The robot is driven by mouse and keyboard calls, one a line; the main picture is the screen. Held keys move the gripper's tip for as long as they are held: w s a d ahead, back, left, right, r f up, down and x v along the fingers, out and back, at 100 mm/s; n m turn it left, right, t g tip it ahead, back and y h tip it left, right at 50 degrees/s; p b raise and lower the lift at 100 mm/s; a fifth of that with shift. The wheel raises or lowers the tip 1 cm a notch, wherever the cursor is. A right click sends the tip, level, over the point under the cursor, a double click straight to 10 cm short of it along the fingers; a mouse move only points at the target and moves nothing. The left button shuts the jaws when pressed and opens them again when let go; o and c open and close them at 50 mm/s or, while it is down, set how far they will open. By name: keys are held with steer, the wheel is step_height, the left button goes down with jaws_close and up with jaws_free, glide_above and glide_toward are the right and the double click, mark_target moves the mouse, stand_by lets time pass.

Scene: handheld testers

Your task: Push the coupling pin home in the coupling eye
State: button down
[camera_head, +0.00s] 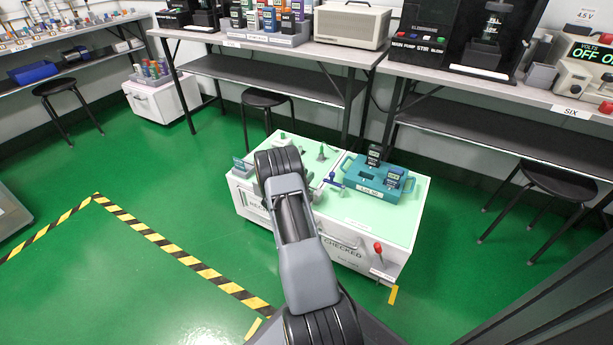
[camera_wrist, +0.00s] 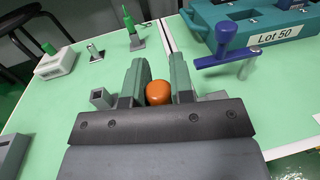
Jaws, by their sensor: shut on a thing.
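In the wrist view my gripper (camera_wrist: 158,66) is shut on a rounded orange head (camera_wrist: 157,93), which I take to be the top of the coupling pin. One grey-green finger stands on each side of it. The pin's shaft is hidden below the head and behind the gripper body. I cannot make out the coupling eye, so how deep the pin sits cannot be told. In the head view my own arm covers the gripper and the pin over the pale green top of the white cart (camera_head: 398,222).
A blue T-handle (camera_wrist: 228,40) stands close on the right, before a teal tray (camera_wrist: 290,32) labelled Lot 50. Green-topped pins (camera_wrist: 130,25) and a metal post (camera_wrist: 94,52) stand beyond. A red-knobbed lever (camera_head: 378,248) is on the cart's front. Benches stand behind.

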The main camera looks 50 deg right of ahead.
steer(key=shift+f+b, duration=0.5)
steer(key=shift+f, duration=0.2)
steer(key=c, duration=0.9)
jaws_free()
steer(key=s+a+p, duration=0.1)
steer(key=a+p, duration=0.3)
steer(key=a, duration=0.9)
steer(key=shift+a+p, duration=0.3)
steer(key=shift+a, duration=0.1)
steer(key=shift+s+r, duration=0.1)
